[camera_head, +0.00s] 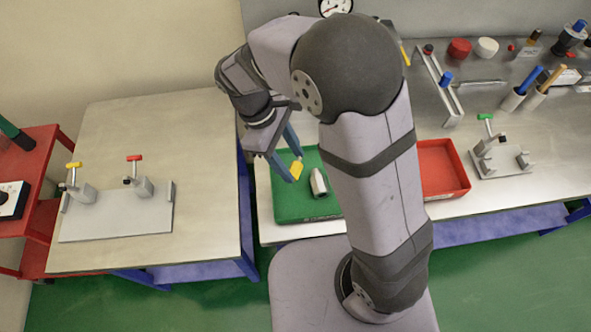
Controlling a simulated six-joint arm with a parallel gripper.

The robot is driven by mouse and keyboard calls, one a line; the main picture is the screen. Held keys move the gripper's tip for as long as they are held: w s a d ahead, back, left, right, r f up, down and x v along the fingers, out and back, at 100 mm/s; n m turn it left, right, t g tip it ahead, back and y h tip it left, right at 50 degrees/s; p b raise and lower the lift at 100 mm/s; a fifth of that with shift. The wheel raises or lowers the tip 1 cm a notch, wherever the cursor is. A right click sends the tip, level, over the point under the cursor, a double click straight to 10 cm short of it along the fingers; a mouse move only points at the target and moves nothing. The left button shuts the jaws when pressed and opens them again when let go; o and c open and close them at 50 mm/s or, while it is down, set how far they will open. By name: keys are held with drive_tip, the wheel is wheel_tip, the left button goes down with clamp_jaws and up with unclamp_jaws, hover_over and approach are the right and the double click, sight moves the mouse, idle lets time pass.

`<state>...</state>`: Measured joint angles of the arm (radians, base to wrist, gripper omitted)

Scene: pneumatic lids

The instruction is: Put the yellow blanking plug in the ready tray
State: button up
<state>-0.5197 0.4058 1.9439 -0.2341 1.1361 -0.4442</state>
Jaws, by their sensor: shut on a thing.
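A yellow piece (297,170), which looks like the blanking plug, is between the blue fingers of my gripper (293,166). My gripper is shut on it. It is over the left part of a green tray (290,212), and I cannot tell how high above it. The tray's front edge has lettering too small to read, so I cannot tell whether it is the ready tray. A grey-white pointed part (318,184) lies in the green tray, to the right of my gripper. My arm hides the tray's right side.
A red tray (440,168) is right of my arm, with a clamp fixture (500,160) with a green handle beyond it. The left table holds a plate (115,222) with yellow- and red-handled valves. A gap separates the two tables. Pens and caps stand at the back right.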

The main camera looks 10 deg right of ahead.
drive_tip(key=shift+f+p, duration=0.55)
drive_tip(key=shift+f, duration=2.35)
drive_tip(key=shift+f, duration=0.2)
drive_tip(key=o, duration=1.1)
drive_tip(key=shift+r, duration=0.1)
drive_tip(key=b+v, duration=0.3)
drive_tip(key=v, duration=0.9)
drive_tip(key=shift+r, duration=0.1)
